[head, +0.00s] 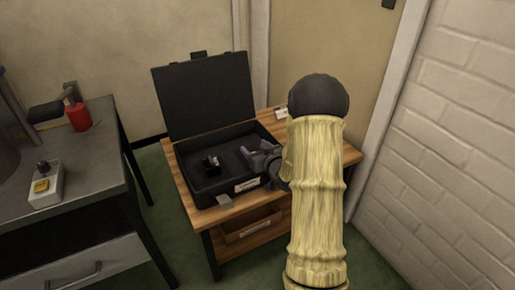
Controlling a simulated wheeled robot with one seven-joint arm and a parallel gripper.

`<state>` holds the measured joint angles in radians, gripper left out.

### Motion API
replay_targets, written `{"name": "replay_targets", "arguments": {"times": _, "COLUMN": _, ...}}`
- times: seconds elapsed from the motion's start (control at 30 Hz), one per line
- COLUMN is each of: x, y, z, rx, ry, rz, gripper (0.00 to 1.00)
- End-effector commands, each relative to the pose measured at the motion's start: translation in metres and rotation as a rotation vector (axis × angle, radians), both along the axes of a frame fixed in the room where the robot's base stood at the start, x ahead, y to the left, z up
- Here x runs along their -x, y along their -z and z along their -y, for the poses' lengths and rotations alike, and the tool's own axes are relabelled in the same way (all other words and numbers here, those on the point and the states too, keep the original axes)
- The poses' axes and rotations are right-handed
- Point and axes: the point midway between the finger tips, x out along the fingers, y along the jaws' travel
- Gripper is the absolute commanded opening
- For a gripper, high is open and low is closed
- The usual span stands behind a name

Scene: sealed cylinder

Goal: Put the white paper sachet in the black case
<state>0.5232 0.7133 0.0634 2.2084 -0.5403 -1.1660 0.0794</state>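The black case (203,98) stands open on a small wooden table, its lid raised at the back. Inside its tray lies a small dark object with a pale part (211,163). My gripper (249,157) is over the right part of the case's tray, small and dark against it; I cannot tell whether its fingers are open or hold anything. No white paper sachet can be made out for certain. A small white flat item (281,113) lies on the table behind the case's right side, partly hidden by my arm.
The wooden table (270,229) has a shelf with a box below. At left, a dark workbench (98,178) carries a red container (78,116) and a pale switch box with a yellow button (46,186). A white brick wall (445,150) closes the right side. Green floor lies between bench and table.

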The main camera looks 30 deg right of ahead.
Motion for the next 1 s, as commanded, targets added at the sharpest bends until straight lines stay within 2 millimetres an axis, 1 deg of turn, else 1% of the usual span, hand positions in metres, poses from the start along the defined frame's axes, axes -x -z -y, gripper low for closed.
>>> {"name": "replay_targets", "arguments": {"times": 0.03, "x": 0.003, "y": 0.006, "z": 0.002, "rx": 0.002, "ry": 0.004, "rz": -0.014, "gripper": 0.62}}
{"name": "replay_targets", "arguments": {"times": 0.17, "x": 0.002, "y": 0.004, "z": -0.001, "rx": 0.003, "ry": 0.001, "rz": -0.017, "gripper": 0.62}}
{"name": "replay_targets", "arguments": {"times": 0.27, "x": 0.002, "y": -0.002, "z": -0.002, "rx": 0.002, "ry": -0.001, "rz": -0.017, "gripper": 0.62}}
{"name": "replay_targets", "arguments": {"times": 0.33, "x": 0.002, "y": -0.011, "z": -0.002, "rx": 0.002, "ry": -0.002, "rz": -0.016, "gripper": 0.62}}
{"name": "replay_targets", "arguments": {"times": 0.47, "x": 0.026, "y": -0.015, "z": 0.000, "rx": 0.000, "ry": 0.001, "rz": -0.015, "gripper": 0.62}}
{"name": "replay_targets", "arguments": {"times": 0.8, "x": 0.093, "y": -0.030, "z": 0.007, "rx": 0.000, "ry": 0.011, "rz": -0.011, "gripper": 0.62}}
{"name": "replay_targets", "arguments": {"times": 0.9, "x": 0.108, "y": -0.032, "z": 0.008, "rx": 0.000, "ry": 0.010, "rz": -0.010, "gripper": 0.62}}
{"name": "replay_targets", "arguments": {"times": 1.0, "x": 0.117, "y": -0.033, "z": 0.008, "rx": 0.000, "ry": 0.009, "rz": -0.008, "gripper": 0.62}}
